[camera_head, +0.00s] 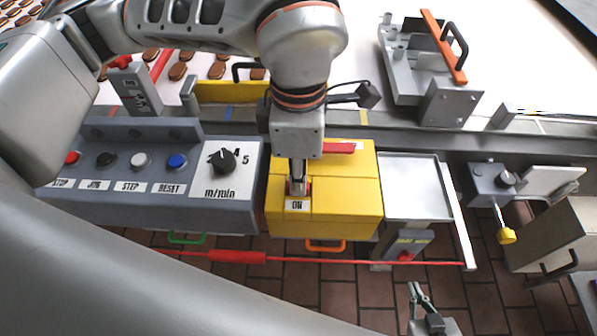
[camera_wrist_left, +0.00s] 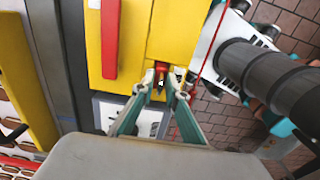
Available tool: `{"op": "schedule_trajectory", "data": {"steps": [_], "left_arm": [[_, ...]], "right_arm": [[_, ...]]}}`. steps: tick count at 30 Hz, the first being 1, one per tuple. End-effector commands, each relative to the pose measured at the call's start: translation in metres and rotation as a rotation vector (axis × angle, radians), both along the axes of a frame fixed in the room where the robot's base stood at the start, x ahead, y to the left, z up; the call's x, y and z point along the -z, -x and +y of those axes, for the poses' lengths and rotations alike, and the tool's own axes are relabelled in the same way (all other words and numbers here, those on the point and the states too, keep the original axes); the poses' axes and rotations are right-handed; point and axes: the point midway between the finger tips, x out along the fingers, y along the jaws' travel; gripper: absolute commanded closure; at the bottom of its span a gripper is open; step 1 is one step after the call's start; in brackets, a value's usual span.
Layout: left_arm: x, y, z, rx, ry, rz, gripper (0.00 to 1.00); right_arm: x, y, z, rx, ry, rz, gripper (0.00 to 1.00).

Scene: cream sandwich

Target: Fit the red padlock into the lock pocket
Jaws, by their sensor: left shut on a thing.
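The yellow switch box (camera_head: 350,205) stands at the middle of the front ledge, with an ON label on it. My left gripper (camera_head: 298,190) reaches down to the box just behind that label. It is shut on a small red thing, seemingly the red padlock (camera_wrist_left: 161,66), at the box surface. The gripper fingertips (camera_wrist_left: 164,82) hide much of it. I cannot tell whether it sits in the lock pocket, which is hidden. A red bar (camera_wrist_left: 110,40) lies on the box top. My right gripper (camera_head: 421,295) is low in the head view, away from the box; its finger opening is unclear.
A grey control panel (camera_head: 110,205) with buttons and a dial adjoins the box on the left. A grey tray (camera_head: 413,213) is on its right. A red rod (camera_head: 330,261) runs in front. Conveyor fixtures (camera_head: 452,107) stand behind.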

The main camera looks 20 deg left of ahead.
Motion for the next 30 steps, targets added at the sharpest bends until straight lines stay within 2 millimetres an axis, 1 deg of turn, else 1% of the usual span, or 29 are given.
{"op": "schedule_trajectory", "data": {"steps": [7, 8, 9, 19, 22, 26, 30], "left_arm": [[0.004, 0.0, 0.0, 0.0, 0.0, 0.001, 1.0], [0.003, 0.0, 0.0, 0.0, 0.0, 0.0, 0.79], [0.003, 0.0, 0.0, 0.0, 0.0, 0.0, 0.7], [0.002, 0.0, 0.0, 0.0, 0.0, 0.0, 0.7], [-0.003, 0.0, 0.0, 0.0, 0.0, -0.001, 0.7], [-0.019, -0.001, 0.0, 0.0, 0.001, -0.005, 0.7], [-0.048, -0.001, 0.0, 0.0, 0.001, -0.008, 0.7]], "right_arm": [[0.004, 0.001, 0.0, 0.0, 0.002, 0.003, 1.0], [0.002, 0.0, 0.0, 0.0, 0.002, 0.0, 1.0], [0.002, 0.0, 0.0, 0.0, 0.002, 0.0, 1.0], [0.0, -0.001, 0.0, 0.0, 0.002, -0.003, 1.0], [-0.005, -0.003, 0.0, 0.0, 0.001, -0.008, 1.0], [-0.003, -0.002, 0.0, 0.001, -0.002, -0.006, 1.0], [-0.002, -0.001, 0.0, 0.001, -0.002, -0.004, 1.0]]}}
